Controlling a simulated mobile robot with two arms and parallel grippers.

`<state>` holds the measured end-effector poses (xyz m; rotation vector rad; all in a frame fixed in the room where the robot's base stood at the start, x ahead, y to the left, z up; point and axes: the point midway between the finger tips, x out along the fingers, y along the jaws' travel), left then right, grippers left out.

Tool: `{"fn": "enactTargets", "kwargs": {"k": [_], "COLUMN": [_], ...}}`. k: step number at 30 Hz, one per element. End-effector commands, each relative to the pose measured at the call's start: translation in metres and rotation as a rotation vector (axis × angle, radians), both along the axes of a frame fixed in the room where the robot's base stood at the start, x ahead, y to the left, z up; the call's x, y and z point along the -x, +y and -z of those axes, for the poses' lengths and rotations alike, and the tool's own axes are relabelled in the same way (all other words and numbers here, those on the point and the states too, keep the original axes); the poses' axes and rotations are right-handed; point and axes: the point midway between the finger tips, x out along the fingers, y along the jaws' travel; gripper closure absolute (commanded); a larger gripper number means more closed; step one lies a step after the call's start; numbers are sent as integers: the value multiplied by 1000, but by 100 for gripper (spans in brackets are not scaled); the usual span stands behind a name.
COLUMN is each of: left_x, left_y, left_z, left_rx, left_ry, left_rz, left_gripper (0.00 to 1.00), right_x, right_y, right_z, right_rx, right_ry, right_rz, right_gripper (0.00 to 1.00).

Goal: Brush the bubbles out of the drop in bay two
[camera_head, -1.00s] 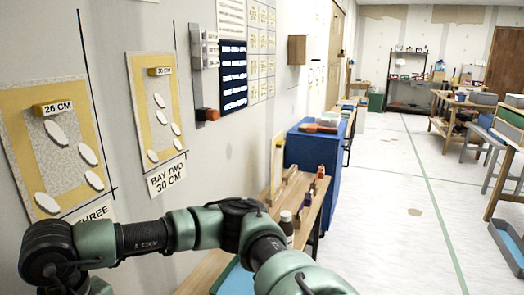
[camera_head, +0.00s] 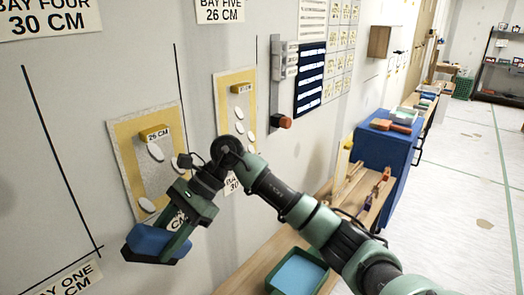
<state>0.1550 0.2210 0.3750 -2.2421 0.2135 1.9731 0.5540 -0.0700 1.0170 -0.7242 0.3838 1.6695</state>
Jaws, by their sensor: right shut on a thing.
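The drop in bay two (camera_head: 222,115) is a grey speckled strip with a yellow border and a yellow tag at its top. Several white oval bubbles (camera_head: 248,121) show on it, and my arm covers its lower part. The bay label (camera_head: 230,188) below it is mostly hidden. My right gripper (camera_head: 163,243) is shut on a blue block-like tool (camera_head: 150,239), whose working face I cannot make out. The tool is left of and below the bay two drop, in front of the lower part of the neighbouring drop. My left gripper is not in view.
The neighbouring drop (camera_head: 125,155) has a "26 CM" tag and white bubbles. Below are a wooden bench (camera_head: 252,267) with a blue-lined tray (camera_head: 297,272) and a blue cabinet (camera_head: 372,150).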

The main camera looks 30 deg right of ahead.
Motion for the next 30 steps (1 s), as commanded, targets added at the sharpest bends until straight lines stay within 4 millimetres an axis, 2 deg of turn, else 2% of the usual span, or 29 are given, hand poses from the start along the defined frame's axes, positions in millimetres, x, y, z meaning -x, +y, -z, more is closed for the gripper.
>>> {"fn": "enactTargets", "kwargs": {"k": [1,3,8,12,14,18,21,24,27,30], "left_x": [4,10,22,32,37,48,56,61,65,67], "left_y": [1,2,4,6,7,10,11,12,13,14], "left_z": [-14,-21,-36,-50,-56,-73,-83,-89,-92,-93], "left_rx": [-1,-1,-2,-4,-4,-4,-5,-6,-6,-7], "left_ry": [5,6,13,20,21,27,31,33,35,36], "left_rz": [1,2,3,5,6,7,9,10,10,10], "left_gripper": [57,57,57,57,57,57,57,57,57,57], "right_x": [-5,-16,-36,-51,-56,-62,-62,-59,-55,-52], "right_y": [-8,-20,-53,-92,-111,-164,-206,-238,-259,-270], "right_z": [-16,-28,-49,-61,-63,-66,-64,-60,-56,-53], "right_rx": [-57,-130,-280,-392,-436,-529,-581,-613,-628,-636], "right_ry": [8,4,-34,-94,-125,-212,-282,-338,-378,-399], "right_rz": [99,234,506,714,799,996,1122,1209,1262,1287], "right_gripper": [100,100,100,100,100,100,100,100,100,100]}}
